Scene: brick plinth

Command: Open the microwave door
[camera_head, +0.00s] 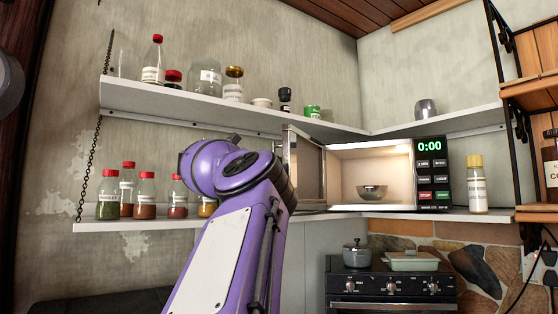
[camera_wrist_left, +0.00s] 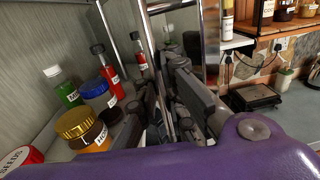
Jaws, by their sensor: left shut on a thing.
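The microwave (camera_head: 431,172) stands on the lower shelf, with a lit interior and a bowl (camera_head: 372,192) inside. Its door (camera_head: 306,168) stands open, swung out to the left of the cavity. In the head view my purple left arm reaches up in front of the shelf, and its gripper is hidden behind the wrist. In the left wrist view my left gripper (camera_wrist_left: 168,112) is shut on the door's metal handle (camera_wrist_left: 147,42), a long shiny bar. The exact contact is partly hidden by the fingers. My right gripper is in neither view.
Red-capped jars (camera_head: 145,196) stand on the lower shelf to the left. Near the gripper in the wrist view are a gold-lidded jar (camera_wrist_left: 81,126) and a blue-lidded jar (camera_wrist_left: 96,97). A spice bottle (camera_head: 477,186) stands right of the microwave. A stove (camera_head: 392,287) is below.

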